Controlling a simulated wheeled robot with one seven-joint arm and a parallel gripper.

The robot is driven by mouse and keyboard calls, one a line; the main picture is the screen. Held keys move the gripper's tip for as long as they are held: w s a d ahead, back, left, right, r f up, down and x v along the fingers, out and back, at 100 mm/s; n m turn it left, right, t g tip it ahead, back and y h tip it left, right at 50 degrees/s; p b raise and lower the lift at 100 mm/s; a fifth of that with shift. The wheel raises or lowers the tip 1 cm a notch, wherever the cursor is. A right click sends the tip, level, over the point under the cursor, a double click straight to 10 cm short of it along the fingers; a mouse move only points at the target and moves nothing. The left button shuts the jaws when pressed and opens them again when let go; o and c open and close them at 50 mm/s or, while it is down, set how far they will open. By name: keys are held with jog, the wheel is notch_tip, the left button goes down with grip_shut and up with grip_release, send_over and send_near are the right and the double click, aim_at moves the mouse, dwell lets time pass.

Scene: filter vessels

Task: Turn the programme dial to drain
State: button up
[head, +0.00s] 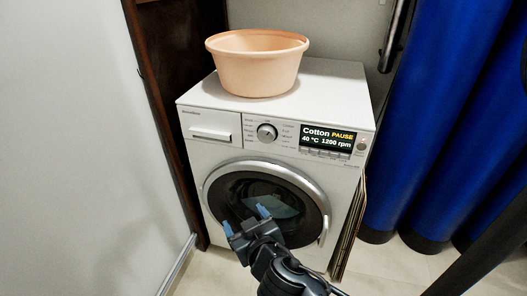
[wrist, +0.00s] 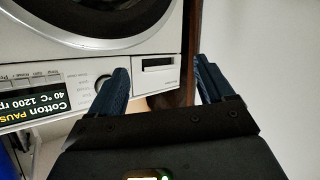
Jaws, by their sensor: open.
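The programme dial (head: 266,133) is a round silver knob on the white washing machine's (head: 345,88) front panel, between the detergent drawer and the display. Its surrounding labels are too small to read. The display (head: 328,138) reads Cotton, PAUSE, 40 °C, 1200 rpm. My gripper (head: 245,220) is open and empty, in front of the round door and below the dial, apart from it. In the wrist view the machine appears upside down; the dial (wrist: 102,81) is partly hidden behind the left finger of my gripper (wrist: 161,65).
A peach basin (head: 258,72) stands on top of the machine. The detergent drawer (head: 211,134) is closed, and the door (head: 265,205) looks shut. Blue cylinders (head: 425,120) stand at the right. A dark wooden frame (head: 165,90) and a pale wall (head: 70,130) close in the left.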

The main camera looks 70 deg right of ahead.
jog(key=w+d+r+m+g+h+b, duration=0.2)
jog(key=w+d+m+g+h, duration=0.15)
jog(key=d, duration=0.45)
jog(key=m+g+h+b, duration=0.2)
jog(key=m+g+h, duration=0.3)
jog(key=m, duration=0.2)
send_near(265, 138)
jog(key=d, duration=0.1)
jog(key=shift+n+y, duration=0.25)
jog(key=d, duration=0.7)
jog(key=shift+w+d+r+p, duration=0.15)
jog(key=shift+d+r+p, duration=0.1)
jog(key=shift+d+p, duration=0.1)
jog(key=c, duration=1)
jog(key=shift+c, duration=0.2)
